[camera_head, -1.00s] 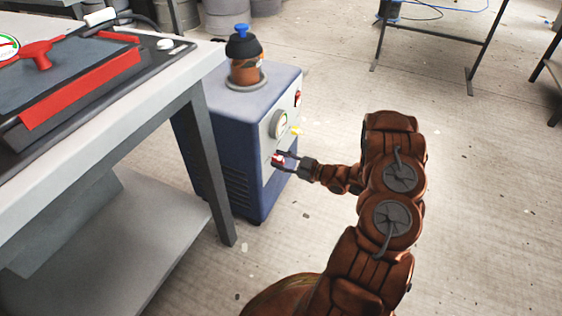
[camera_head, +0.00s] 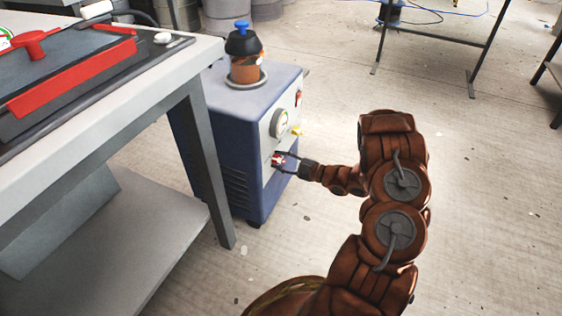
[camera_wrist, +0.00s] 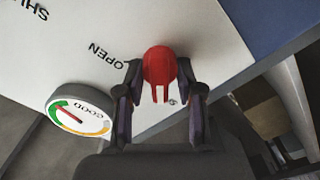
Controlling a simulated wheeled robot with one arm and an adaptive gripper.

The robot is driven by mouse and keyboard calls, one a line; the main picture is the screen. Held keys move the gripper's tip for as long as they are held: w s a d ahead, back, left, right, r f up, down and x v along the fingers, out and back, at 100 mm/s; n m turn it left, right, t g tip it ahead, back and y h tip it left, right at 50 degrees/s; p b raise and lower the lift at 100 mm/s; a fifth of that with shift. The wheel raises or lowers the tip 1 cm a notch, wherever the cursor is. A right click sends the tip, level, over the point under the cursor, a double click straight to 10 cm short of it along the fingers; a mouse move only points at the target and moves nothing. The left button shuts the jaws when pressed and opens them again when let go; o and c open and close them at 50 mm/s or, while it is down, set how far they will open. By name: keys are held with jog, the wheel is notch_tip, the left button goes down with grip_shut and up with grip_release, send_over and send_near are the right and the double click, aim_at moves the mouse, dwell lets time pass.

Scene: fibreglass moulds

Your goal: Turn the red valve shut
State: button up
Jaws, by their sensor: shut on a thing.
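The red valve (camera_head: 277,160) is on the front panel of the blue cabinet (camera_head: 225,135), low on its white face. In the wrist view the red valve (camera_wrist: 160,68) sits between my two fingers, with the word OPEN beside it and part of the word SHUT farther off at upper left. My gripper (camera_head: 283,161) is shut on the valve, one finger on each side, and it also shows in the wrist view (camera_wrist: 160,92). The fingers hide the sides of the valve.
A round gauge (camera_head: 279,123) is above the valve; its dial (camera_wrist: 80,116) reads GOOD. A yellow part (camera_head: 296,130) and a red switch (camera_head: 298,98) are on the panel. A bottle (camera_head: 244,60) stands on the cabinet.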

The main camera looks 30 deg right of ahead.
jog(key=o, duration=1.1)
jog(key=v, duration=1.2)
